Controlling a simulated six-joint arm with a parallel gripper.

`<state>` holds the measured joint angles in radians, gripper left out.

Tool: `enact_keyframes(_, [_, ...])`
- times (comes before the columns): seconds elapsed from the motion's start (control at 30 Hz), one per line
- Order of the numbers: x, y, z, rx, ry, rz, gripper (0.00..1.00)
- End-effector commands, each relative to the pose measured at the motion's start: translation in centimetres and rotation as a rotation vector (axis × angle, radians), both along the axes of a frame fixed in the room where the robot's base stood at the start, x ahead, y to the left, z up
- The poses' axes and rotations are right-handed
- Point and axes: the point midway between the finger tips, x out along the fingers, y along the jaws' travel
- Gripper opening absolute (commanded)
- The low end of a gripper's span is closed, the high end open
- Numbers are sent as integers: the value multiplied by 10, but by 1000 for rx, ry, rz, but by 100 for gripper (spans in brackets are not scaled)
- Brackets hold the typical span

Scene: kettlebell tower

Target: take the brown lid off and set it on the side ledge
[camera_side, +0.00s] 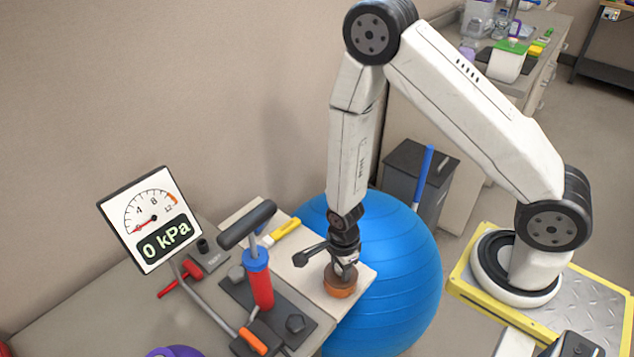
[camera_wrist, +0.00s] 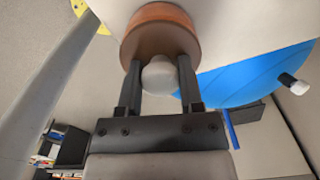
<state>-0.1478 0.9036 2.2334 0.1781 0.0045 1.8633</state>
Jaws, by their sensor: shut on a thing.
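The brown lid (camera_side: 341,278) is a squat round piece low at the front right part of a cream board (camera_side: 296,278) in the side view. It also shows at the top of the wrist view (camera_wrist: 160,36), with a pale round knob (camera_wrist: 167,77) facing the camera. My gripper (camera_side: 345,262) points down above it, and its two fingers (camera_wrist: 161,80) are closed on either side of the knob. An orange-brown band lies around the lid's far side. I cannot tell whether that band is the lid's own rim or a container under it.
A red and blue hand pump (camera_side: 259,278) with a dark handle stands left of the lid, beside a gauge (camera_side: 150,220) reading 0 kPa. A yellow tool (camera_side: 286,228) lies on the board's back part. A big blue ball (camera_side: 405,270) sits close behind and right of the board.

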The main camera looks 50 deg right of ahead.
Motion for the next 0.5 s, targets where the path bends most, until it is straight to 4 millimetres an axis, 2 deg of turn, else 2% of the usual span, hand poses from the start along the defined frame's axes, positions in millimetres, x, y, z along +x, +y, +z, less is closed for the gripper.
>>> enact_keyframes(0.5, [0,0,6,2,-1,0,0])
